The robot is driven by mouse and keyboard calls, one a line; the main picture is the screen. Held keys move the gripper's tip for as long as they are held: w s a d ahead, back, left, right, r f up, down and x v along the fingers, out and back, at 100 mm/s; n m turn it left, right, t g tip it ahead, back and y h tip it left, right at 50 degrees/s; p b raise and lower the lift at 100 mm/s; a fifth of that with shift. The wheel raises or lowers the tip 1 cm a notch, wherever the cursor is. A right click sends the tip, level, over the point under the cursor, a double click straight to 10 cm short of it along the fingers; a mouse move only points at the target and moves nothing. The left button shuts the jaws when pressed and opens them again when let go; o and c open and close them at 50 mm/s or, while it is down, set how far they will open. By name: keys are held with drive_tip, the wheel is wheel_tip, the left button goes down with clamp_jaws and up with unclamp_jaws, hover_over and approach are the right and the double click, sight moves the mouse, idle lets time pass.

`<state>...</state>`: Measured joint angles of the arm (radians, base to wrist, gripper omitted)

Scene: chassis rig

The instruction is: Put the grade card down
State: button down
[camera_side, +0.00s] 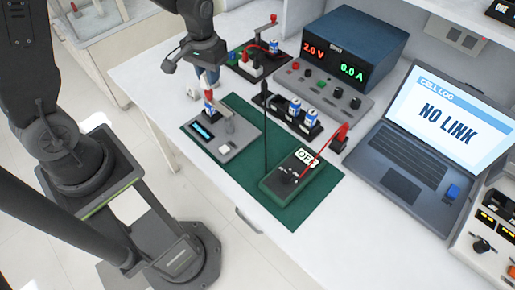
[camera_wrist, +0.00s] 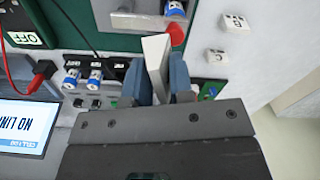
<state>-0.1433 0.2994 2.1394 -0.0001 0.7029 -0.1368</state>
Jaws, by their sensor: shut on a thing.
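My gripper (camera_wrist: 159,78) is shut on a pale grade card (camera_wrist: 156,51), seen nearly edge-on between its two blue-grey fingers in the wrist view. Its mark cannot be read. In the side view my gripper (camera_side: 207,75) is above the bench's left part, just behind the grey tester (camera_side: 225,147). The card's lower edge and any contact with the bench cannot be made out.
The tester, with an upright cell (camera_side: 208,107), and an "OFF" box (camera_side: 300,178) sit on the green mat (camera_side: 304,207). A cell holder (camera_side: 292,119), red-clip stand (camera_side: 259,63), power supply (camera_side: 352,59) and laptop (camera_side: 399,165) stand nearby. White bench (camera_side: 145,75) is bare at left.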

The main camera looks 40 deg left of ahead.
drive_tip(key=d+f+m, duration=0.1)
drive_tip(key=d, duration=0.1)
drive_tip(key=d+f+m, duration=0.1)
drive_tip(key=d+f, duration=0.1)
drive_tip(key=d+f+m, duration=0.1)
drive_tip(key=d+f, duration=0.1)
drive_tip(key=shift+w+d, duration=0.35)
drive_tip(key=shift+d, duration=0.05)
hover_over(265, 155)
wheel_tip(265, 155, down, 7)
drive_tip(key=shift+s+f, duration=0.1)
drive_tip(key=shift+s, duration=0.05)
drive_tip(key=shift+f, duration=1.95)
drive_tip(key=shift+f, duration=0.1)
drive_tip(key=c, duration=1)
unclamp_jaws()
